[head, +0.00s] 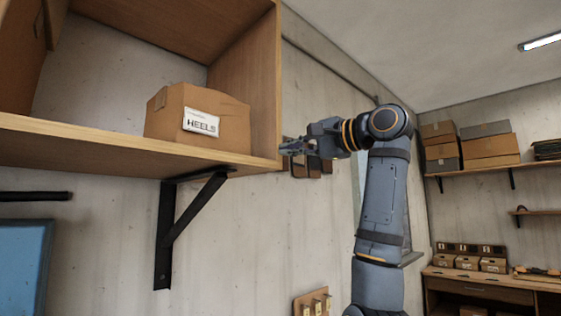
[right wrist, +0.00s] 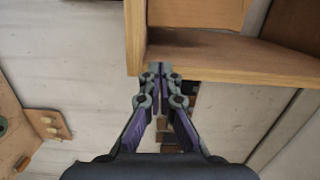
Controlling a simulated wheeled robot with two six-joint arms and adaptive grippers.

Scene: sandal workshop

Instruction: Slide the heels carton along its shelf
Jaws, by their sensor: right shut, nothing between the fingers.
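The heels carton (head: 170,124), brown cardboard with a white label reading HEELS, stands on the wooden shelf (head: 75,144) in the head view. It sits toward the shelf's right end, a little short of the upright side panel (head: 259,85). My right gripper (head: 284,146) is shut and empty. It points left and appears close to the panel's lower right edge, apart from the carton. In the right wrist view the shut fingertips (right wrist: 161,68) show in front of the shelf corner (right wrist: 137,60). I cannot tell whether they touch it. My left gripper is not in view.
A black bracket (head: 165,235) holds the shelf from below. The side panel lies between my right gripper and the heels carton. Boxes (head: 490,146) stand on a far shelf at right.

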